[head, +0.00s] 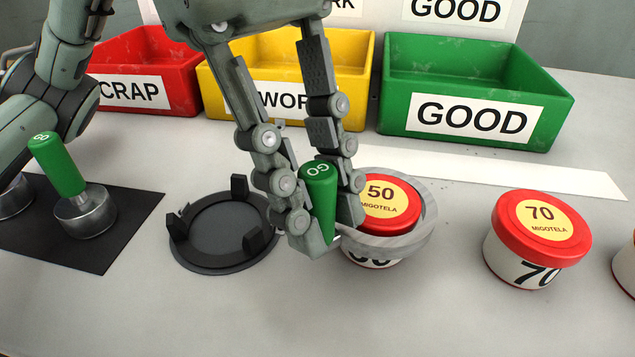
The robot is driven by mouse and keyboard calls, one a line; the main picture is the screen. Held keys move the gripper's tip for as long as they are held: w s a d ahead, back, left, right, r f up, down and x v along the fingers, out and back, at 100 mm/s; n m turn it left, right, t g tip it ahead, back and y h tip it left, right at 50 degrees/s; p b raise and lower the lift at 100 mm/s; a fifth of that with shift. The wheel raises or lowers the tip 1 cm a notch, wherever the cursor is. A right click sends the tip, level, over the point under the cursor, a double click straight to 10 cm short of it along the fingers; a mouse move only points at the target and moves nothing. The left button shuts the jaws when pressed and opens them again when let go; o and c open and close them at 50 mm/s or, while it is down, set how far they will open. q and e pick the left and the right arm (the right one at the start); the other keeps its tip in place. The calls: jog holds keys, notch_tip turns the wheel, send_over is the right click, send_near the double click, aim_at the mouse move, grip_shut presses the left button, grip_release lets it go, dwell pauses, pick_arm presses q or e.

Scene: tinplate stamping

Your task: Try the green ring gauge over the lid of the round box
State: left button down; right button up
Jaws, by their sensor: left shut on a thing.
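My left gripper (325,222) is shut on the green handle (318,192) of the ring gauge, which is marked GO. The gauge's grey metal ring (424,228) shows around the red lid (385,212) of the round box marked 50. The lid's top shows inside the ring, and the ring looks roughly level. I cannot tell whether the ring touches the lid's side. The box's white wall (372,261) shows below the ring, partly hidden by it. My right gripper is not in view.
A box marked 70 (535,262) stands to the right, another at the right edge. A dark round fixture with upright jaws (222,262) is left of the gripper. A green-handled plug gauge (70,190) stands on a black mat (115,235). SCRAP, yellow and GOOD (560,105) bins stand behind.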

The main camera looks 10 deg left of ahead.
pick_arm(q)
jog(key=shift+r, duration=0.25)
jog(key=shift+r+p, duration=1.15)
jog(key=shift+r, duration=0.55)
jog(key=shift+r+p, duration=1.05)
jog(key=shift+r, duration=0.5)
